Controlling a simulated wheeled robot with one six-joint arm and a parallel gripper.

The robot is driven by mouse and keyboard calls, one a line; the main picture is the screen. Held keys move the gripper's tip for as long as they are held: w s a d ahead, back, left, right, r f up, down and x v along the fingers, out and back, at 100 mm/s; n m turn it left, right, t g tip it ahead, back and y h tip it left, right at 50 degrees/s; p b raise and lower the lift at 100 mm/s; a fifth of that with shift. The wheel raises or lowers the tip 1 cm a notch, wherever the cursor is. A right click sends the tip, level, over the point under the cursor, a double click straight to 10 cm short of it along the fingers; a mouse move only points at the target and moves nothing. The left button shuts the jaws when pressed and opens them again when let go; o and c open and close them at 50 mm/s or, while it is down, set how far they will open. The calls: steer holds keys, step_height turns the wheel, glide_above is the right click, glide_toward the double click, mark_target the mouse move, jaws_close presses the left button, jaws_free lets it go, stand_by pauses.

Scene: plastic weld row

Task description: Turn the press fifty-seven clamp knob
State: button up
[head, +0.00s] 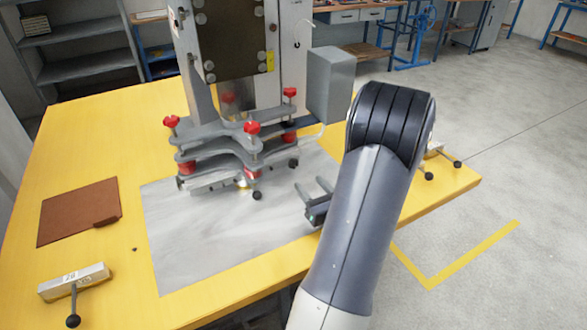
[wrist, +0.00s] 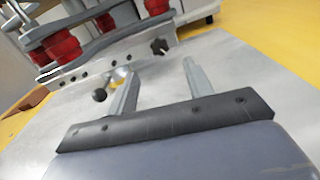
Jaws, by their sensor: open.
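The press (head: 232,150) stands on the yellow table with grey clamp plates and several red knobs (head: 252,127). Two black knobs show low on its front: one at the front (head: 257,195) and one at the right (head: 293,163). In the wrist view a black ball knob (wrist: 100,95) is just left of my left finger, and a darker black knob (wrist: 159,46) sits beyond the fingers on the clamp bar. I cannot read which is numbered fifty-seven. My gripper (head: 312,186) is open and empty, in front of and right of the press; its fingers also show in the wrist view (wrist: 157,72).
A grey metal sheet (head: 190,250) covers the table under the press. A brown pad (head: 80,212) and a block with a black-knobbed lever (head: 74,284) lie at left. A grey box (head: 331,82) stands right of the press. Another black-knobbed part (head: 457,163) is at the table's right edge.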

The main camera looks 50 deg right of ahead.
mark_target(294, 166)
steer(key=x, duration=0.8)
steer(key=shift+w, duration=0.15)
steer(key=shift+c, duration=0.4)
steer(key=shift+f, duration=0.1)
steer(key=c, duration=0.9)
steer(key=shift+m+p, duration=0.55)
steer(key=shift+m, duration=1.75)
steer(key=o, duration=1)
